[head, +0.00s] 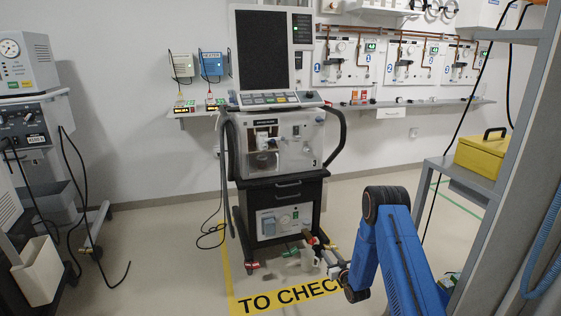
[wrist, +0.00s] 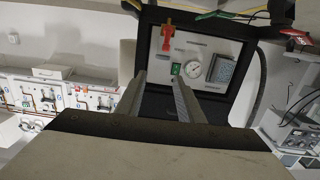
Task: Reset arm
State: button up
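My arm, blue with black joints, reaches in from the bottom right of the head view. My gripper (head: 328,262) is low in front of the ventilator (head: 277,150), above the floor by the yellow marking. In the wrist view my gripper (wrist: 162,80) shows two grey fingers standing apart with nothing held between them. Beyond them is the ventilator's lower panel (wrist: 205,62), with a round gauge, a green switch and a red fitting. The finger ends cannot be made out clearly in the head view.
A yellow floor marking (head: 262,302) reads "TO CHECK", partly hidden by my arm. Small coloured fittings and a pale container (head: 307,260) are close to my gripper. A grey shelf unit with a yellow case (head: 482,155) stands right, an equipment cart (head: 30,125) left. Floor between is mostly clear.

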jog(key=s+d+r+g+h, duration=0.1)
jog(key=s+r+g+h, duration=0.15)
jog(key=r, duration=1.15)
jog(key=s+d+r+g+h, duration=0.1)
jog(key=s+d+r, duration=0.15)
jog(key=r, duration=1.15)
jog(key=s+r+m+g, duration=0.2)
jog(key=s+r, duration=0.7)
jog(key=s, duration=0.1)
jog(key=s+r+g+h, duration=0.1)
jog(key=s+r, duration=0.4)
jog(key=s, duration=0.6)
jog(key=s+r+g+h, duration=0.15)
jog(key=s+r, duration=0.25)
jog(key=s, duration=0.7)
jog(key=s+a+m+g+y, duration=0.1)
jog(key=s+g, duration=0.2)
jog(key=s, duration=2.5)
jog(key=shift+s+a+f+g+y, duration=0.15)
jog(key=shift+s+a+g+y, duration=0.15)
jog(key=shift+g, duration=0.1)
